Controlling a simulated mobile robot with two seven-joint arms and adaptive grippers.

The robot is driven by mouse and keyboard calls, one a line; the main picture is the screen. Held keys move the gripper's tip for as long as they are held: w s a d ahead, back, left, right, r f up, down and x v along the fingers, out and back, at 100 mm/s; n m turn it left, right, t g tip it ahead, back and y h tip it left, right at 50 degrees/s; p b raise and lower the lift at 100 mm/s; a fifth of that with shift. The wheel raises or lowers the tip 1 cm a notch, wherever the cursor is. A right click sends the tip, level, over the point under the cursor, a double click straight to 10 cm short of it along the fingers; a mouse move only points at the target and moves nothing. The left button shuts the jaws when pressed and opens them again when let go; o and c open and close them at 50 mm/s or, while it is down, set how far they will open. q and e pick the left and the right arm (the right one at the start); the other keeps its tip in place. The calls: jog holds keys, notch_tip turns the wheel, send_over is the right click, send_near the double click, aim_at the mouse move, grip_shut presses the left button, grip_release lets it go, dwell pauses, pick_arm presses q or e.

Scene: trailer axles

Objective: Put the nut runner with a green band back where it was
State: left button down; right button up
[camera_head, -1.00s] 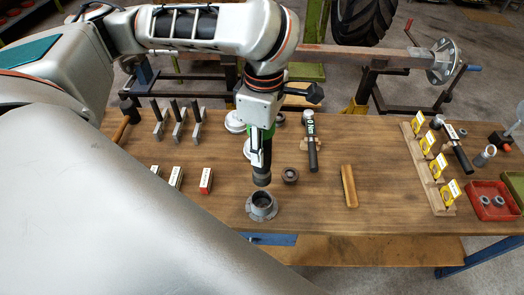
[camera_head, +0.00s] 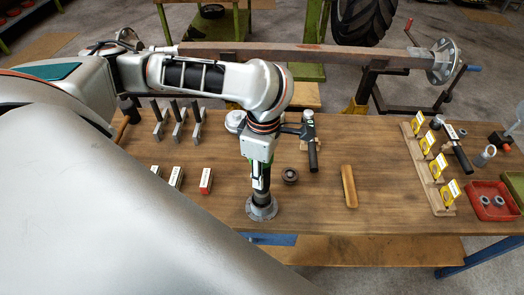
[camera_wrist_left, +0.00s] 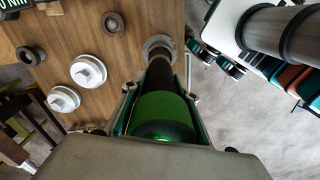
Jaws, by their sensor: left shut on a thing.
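My left gripper (camera_head: 259,178) is shut on the nut runner, which hangs upright with its dark lower end (camera_head: 266,198) at the grey flanged ring (camera_head: 262,209) on the bench. The end appears to sit in the ring's opening, but how deep I cannot tell. In the left wrist view the nut runner's green band (camera_wrist_left: 160,112) shows between the fingers. Its dark end points at the ring (camera_wrist_left: 160,44) there. My right gripper is not in view.
A dark ring (camera_head: 290,175) lies just right of the nut runner. A black-handled tool (camera_head: 312,152) and a wooden bar (camera_head: 348,187) lie farther right. Small boxes (camera_head: 206,181) stand to the left. White caps (camera_wrist_left: 88,71) lie nearby. The bench's front middle is clear.

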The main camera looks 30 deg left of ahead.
pick_arm(q)
jog(key=shift+f, duration=0.55)
jog(key=c, duration=1.6)
grip_release()
jog(key=shift+o, duration=0.2)
notch_tip(320, 180, up, 12)
jog(key=shift+w, duration=0.1)
jog(key=shift+d+r, duration=0.1)
jog(key=shift+r, duration=0.5)
